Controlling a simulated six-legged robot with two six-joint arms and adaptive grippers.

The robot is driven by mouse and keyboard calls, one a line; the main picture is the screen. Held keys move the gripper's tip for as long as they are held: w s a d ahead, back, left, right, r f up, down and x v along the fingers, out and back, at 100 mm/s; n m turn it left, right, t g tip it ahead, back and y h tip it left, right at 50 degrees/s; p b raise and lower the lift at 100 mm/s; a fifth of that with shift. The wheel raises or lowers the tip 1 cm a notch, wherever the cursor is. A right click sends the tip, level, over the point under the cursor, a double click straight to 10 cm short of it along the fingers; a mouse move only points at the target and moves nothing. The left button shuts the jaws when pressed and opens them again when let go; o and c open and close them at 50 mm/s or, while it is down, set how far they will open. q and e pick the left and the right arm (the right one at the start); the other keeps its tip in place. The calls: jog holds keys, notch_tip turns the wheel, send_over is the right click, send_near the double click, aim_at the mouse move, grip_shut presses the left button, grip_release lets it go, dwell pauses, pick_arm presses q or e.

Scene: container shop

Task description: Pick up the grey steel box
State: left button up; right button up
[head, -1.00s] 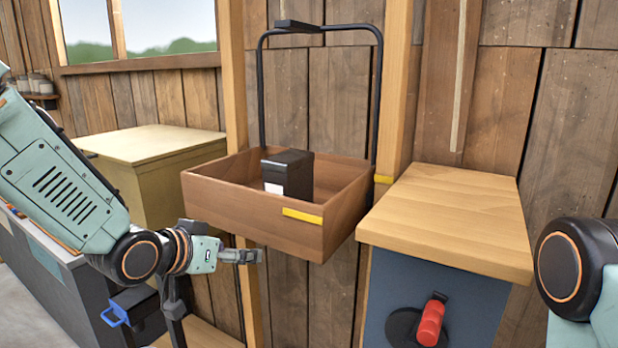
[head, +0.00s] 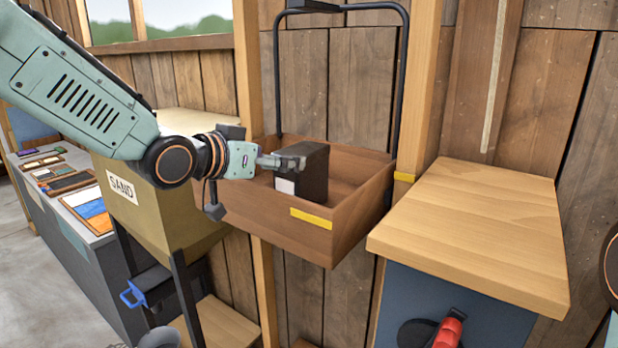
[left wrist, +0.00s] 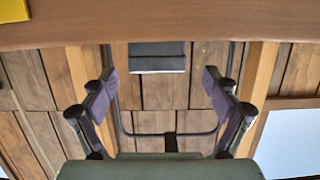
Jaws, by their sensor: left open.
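The dark grey box (head: 312,172) with a white label sits in the brown wooden tray (head: 347,224) hanging on the wall. My left gripper (head: 282,162) reaches over the tray's left side, close to the box's near left side in the head view. In the left wrist view the two fingers of my left gripper (left wrist: 161,85) are wide apart with nothing between them. The box (left wrist: 158,58) shows ahead, between the lines of the fingers. Whether a finger touches it I cannot tell. My right gripper is out of view.
A black hoop frame (head: 403,85) rises behind the tray. A wooden-topped cabinet (head: 475,215) stands to the right, with a red handle (head: 449,332) on its front. A bin marked SAND (head: 150,208) stands left. The tray's right part is empty.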

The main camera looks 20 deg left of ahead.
aim_at(295, 152)
pick_arm(q)
jog(key=p+x, duration=0.1)
jog(key=x, duration=0.5)
jog(key=shift+w+d+p, duration=0.3)
jog(key=shift+d, duration=0.1)
jog(key=shift+s+a+r, duration=0.1)
jog(key=shift+s+a, duration=0.2)
jog(key=shift+a, duration=0.05)
jog(key=shift+c, duration=0.2)
jog(key=shift+w+d, duration=0.3)
jog(key=shift+w, duration=0.1)
jog(key=c, duration=0.6)
jog(key=shift+s+a, duration=0.3)
jog(key=c, duration=0.6)
jog(key=shift+w+d, duration=0.2)
jog(key=shift+w, duration=0.05)
jog(key=c, duration=0.6)
grip_shut()
jog(key=shift+s+a+r, duration=0.1)
